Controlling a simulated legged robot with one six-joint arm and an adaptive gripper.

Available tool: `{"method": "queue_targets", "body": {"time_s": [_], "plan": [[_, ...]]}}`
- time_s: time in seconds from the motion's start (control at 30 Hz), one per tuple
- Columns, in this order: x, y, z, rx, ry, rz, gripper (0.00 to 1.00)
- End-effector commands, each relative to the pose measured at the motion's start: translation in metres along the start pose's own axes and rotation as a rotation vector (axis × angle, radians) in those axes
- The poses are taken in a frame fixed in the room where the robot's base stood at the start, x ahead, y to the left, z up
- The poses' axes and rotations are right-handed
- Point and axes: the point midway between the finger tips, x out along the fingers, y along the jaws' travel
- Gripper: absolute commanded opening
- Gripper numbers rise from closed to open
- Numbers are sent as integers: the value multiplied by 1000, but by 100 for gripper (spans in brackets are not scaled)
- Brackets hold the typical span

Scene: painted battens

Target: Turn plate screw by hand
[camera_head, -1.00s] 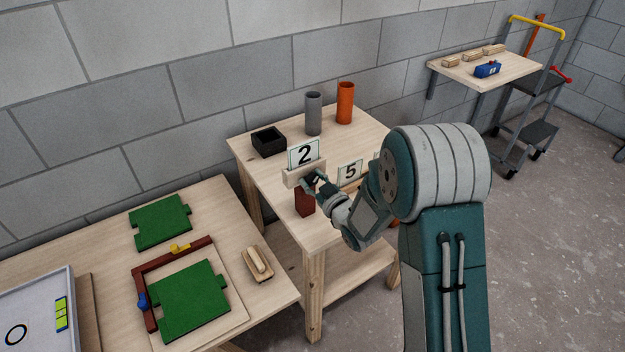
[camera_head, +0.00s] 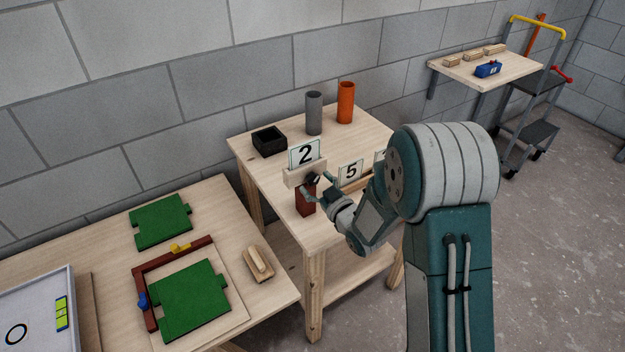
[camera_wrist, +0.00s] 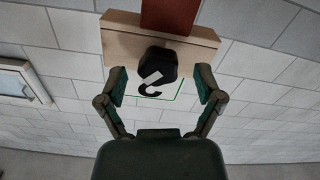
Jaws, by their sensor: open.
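The number 2 plate (camera_head: 305,154) stands upright in a pale wooden block (camera_head: 296,176) on a red-brown post (camera_head: 305,201). In the wrist view the picture is inverted: the pale block (camera_wrist: 115,40) crosses the top, with the red-brown post (camera_wrist: 170,14) above it. A black screw knob (camera_wrist: 157,66) projects from the block and partly covers the plate (camera_wrist: 150,86). My gripper (camera_wrist: 160,84) is open, one finger on each side of the knob, with visible gaps. In the head view my gripper (camera_head: 318,188) is small beside the block.
A number 5 plate (camera_head: 350,171) stands to the right, close to my arm. A black box (camera_head: 269,141), a grey cylinder (camera_head: 314,113) and an orange cylinder (camera_head: 345,102) stand at the back. Green panels (camera_head: 188,299) lie on the left table.

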Motion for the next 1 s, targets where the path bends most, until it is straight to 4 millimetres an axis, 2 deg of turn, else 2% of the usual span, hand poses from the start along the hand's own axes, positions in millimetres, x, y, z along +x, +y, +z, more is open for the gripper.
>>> {"method": "queue_targets", "body": {"time_s": [0.3,0.5,0.67,1.0], "plan": [[-67,1,1,1,-4,3,85],[-95,0,1,-1,-2,1,85],[-103,-1,1,-1,-2,0,85],[-102,-1,1,-1,-1,0,85]]}}
